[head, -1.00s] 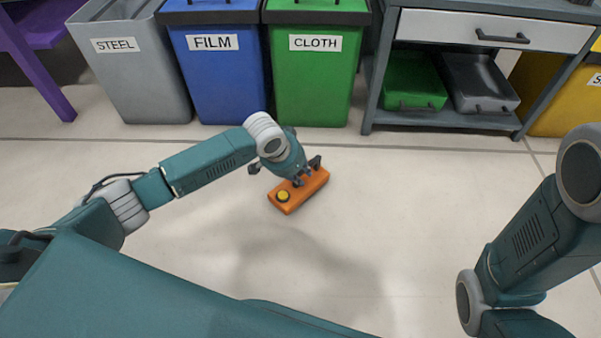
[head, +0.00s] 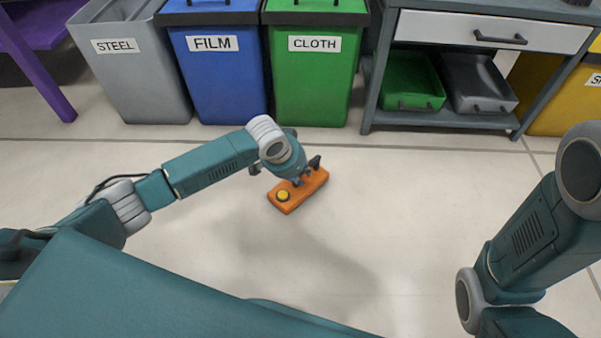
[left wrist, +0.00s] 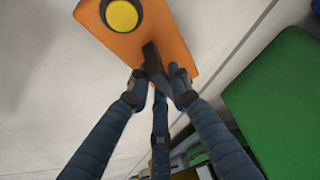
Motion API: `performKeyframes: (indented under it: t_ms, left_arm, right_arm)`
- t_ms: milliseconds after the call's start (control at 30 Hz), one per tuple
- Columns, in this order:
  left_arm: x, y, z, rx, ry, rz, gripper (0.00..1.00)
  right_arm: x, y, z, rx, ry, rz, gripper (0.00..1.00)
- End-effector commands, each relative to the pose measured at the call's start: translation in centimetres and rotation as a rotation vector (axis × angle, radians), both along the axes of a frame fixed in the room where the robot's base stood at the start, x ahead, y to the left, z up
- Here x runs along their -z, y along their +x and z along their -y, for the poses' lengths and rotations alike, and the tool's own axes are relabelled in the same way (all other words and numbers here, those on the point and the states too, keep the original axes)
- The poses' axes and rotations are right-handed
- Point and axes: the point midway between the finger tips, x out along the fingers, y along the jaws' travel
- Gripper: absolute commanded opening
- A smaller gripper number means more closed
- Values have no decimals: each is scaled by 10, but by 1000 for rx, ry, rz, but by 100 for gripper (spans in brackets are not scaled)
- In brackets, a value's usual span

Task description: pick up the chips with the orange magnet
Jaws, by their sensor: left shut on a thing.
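The orange magnet (head: 291,199) is a flat orange block with a yellow round button on top. It is near the middle of the head view, over the pale floor, and also fills the top of the left wrist view (left wrist: 160,32). My left gripper (head: 301,179) is shut on the magnet's dark handle (left wrist: 153,62). Whether the magnet touches the floor, I cannot tell. My right arm shows at the right edge of the head view; its gripper is out of view. I see no chips; the magnet's underside is hidden.
A grey STEEL bin (head: 132,80), a blue FILM bin (head: 218,80) and a green CLOTH bin (head: 313,90) stand at the back. Right of them is a bench (head: 440,118) with green and grey trays underneath. A purple table leg (head: 40,70) is at far left. The floor around the magnet is clear.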

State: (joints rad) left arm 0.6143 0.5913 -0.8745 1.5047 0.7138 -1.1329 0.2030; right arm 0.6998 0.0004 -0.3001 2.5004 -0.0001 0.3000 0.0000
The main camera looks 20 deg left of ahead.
Motion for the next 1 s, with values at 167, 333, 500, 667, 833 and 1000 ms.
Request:
performKeyframes:
  t_ms: [167, 333, 500, 667, 833, 1000]
  left_arm:
    - [2, 1, -5, -3, 15, 3, 0]
    - [2, 1, -5, -3, 20, 6, 0]
    - [3, 1, -6, -2, 24, 6, 0]
    - [3, 0, -6, -2, 22, 4, 0]
    - [3, 0, -6, -4, 16, 0, 0]
    - [4, -1, -6, -2, 9, -5, 0]
  right_arm:
    - [-2, 0, 0, 0, 0, 0, 40]
    - [-3, 0, 0, 0, 0, 0, 40]
    - [-4, 0, 0, 0, 0, 0, 40]
    - [-4, 0, 0, 0, 0, 0, 40]
    - [-6, 0, 0, 0, 0, 0, 40]
    - [-7, 0, 0, 0, 0, 0, 40]
